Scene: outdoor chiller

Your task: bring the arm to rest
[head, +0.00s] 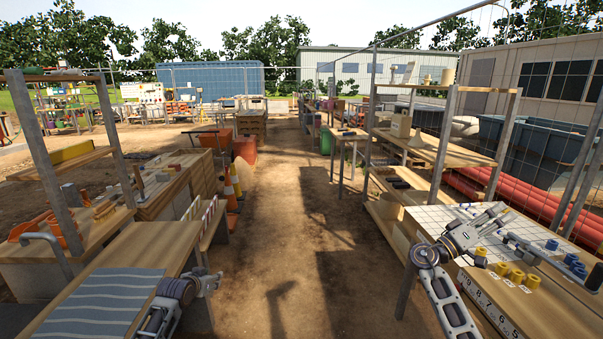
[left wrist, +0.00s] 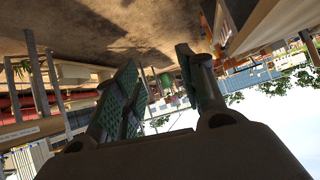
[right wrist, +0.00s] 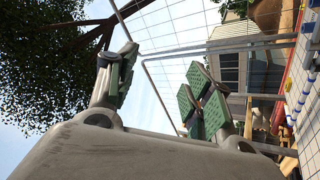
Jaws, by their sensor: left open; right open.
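My left arm comes in at the lower left of the head view. My right arm comes in at the lower right. Its gripper (head: 496,214) is over the right workbench (head: 425,217). In the right wrist view the right gripper (right wrist: 158,78) has its fingers apart and empty, with sky and fence behind.
An orange cone (head: 229,186) stands beyond the left table. The dirt aisle (head: 285,220) between the benches is clear.

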